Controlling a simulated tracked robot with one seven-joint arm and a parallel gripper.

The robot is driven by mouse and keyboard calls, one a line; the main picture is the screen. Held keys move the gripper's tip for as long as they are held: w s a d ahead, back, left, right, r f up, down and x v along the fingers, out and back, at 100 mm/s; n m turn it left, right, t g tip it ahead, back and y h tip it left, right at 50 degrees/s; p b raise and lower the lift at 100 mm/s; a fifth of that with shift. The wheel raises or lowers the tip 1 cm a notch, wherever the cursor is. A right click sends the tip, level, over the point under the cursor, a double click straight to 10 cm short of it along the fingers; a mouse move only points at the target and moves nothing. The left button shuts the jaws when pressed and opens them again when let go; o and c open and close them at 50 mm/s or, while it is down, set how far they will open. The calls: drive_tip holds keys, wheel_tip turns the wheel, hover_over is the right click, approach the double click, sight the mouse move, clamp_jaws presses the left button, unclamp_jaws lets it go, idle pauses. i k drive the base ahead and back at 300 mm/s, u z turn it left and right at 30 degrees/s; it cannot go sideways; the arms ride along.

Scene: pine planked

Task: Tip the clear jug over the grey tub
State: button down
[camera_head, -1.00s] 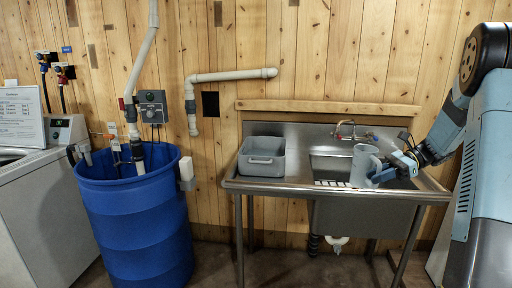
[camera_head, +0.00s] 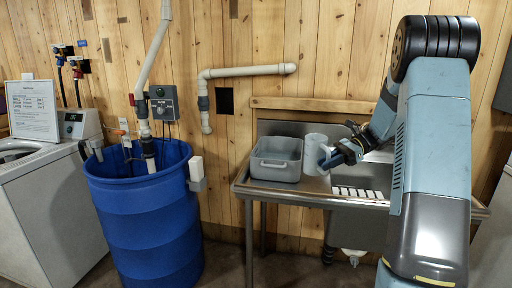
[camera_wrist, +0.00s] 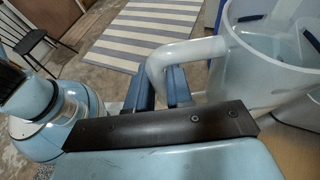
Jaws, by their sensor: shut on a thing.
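The clear jug (camera_head: 315,153) is upright just right of the grey tub, over the sink counter. I cannot tell how high it is above the steel. My gripper (camera_head: 330,158) is shut on the jug's handle, to the right of its body. In the wrist view the jug (camera_wrist: 262,78) fills the upper right, and my gripper (camera_wrist: 163,88) has its fingers at the handle. The grey tub (camera_head: 274,172) stands on the left end of the steel counter. No contents show in the jug. The tub's inside shows only in part.
The steel sink counter (camera_head: 300,193) has a basin at right, partly hidden by my arm. A large blue barrel (camera_head: 142,210) stands left of it, with a white pipe (camera_head: 150,70) coming down into it. A washer (camera_head: 40,195) is at far left. A striped rug (camera_wrist: 165,30) lies on the floor.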

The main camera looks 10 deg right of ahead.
sight(270, 170)
drive_tip(key=u, duration=0.15)
drive_tip(key=i, duration=1.3)
drive_tip(key=z, duration=0.25)
